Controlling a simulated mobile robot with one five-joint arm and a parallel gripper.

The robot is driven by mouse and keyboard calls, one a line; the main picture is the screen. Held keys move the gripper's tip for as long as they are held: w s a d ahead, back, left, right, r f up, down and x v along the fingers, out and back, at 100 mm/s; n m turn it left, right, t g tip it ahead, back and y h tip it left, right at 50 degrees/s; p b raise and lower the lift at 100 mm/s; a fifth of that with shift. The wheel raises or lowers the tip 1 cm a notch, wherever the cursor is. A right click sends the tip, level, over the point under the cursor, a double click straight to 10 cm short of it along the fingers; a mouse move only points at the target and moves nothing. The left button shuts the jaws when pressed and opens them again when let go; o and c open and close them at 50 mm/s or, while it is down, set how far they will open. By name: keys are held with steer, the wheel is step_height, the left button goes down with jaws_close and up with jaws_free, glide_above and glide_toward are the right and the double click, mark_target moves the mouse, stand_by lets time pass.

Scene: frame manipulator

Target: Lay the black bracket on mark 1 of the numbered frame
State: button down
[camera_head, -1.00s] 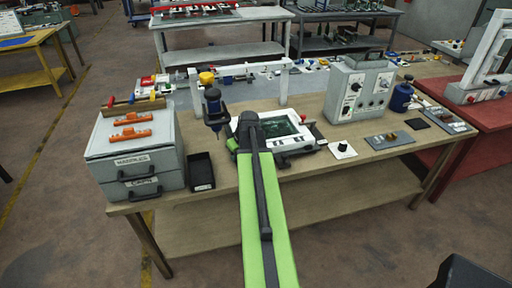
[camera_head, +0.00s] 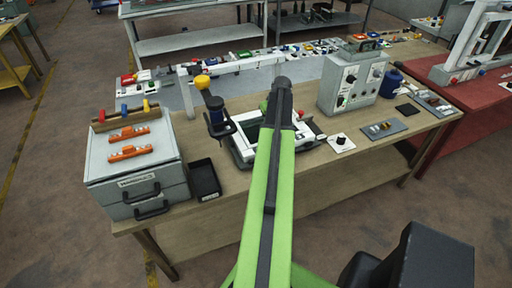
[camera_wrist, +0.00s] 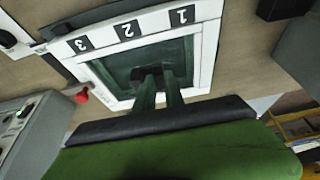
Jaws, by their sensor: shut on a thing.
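The numbered frame (camera_wrist: 203,58) is white with a dark green inside, and lies on the bench. It also shows in the head view (camera_head: 243,157), partly behind my arm. In the wrist view its rim carries mark 1 (camera_wrist: 182,16), mark 2 (camera_wrist: 127,30) and mark 3 (camera_wrist: 80,44). My gripper (camera_wrist: 158,79) is shut on the black bracket (camera_wrist: 141,73), a small dark piece at the fingertips, seen against the frame's inside. Its height above the frame is hard to tell. In the head view my arm hides the gripper and bracket.
A black tray (camera_head: 208,196) and a grey drawer cabinet (camera_head: 135,178) stand left of the frame. A grey control box (camera_head: 347,85) stands to the right. A white arch (camera_head: 235,66) spans behind.

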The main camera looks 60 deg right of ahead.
steer(key=a+f+b, duration=0.1)
steer(key=a, duration=0.1)
steer(key=w+a+f+b, duration=0.1)
steer(key=a+f, duration=0.1)
steer(key=a, duration=0.1)
steer(key=a+f+b, duration=0.2)
steer(key=shift+w+a+f, duration=0.2)
steer(key=shift+w+a, duration=0.35)
steer(key=shift+a, duration=0.15)
step_height(320, 180, down, 4)
steer(key=b, duration=0.4)
steer(key=shift+f, duration=0.2)
steer(key=shift+r, duration=0.2)
steer(key=shift+f, duration=0.1)
steer(key=c, duration=1.4)
jaws_free()
steer(key=shift+c, duration=0.2)
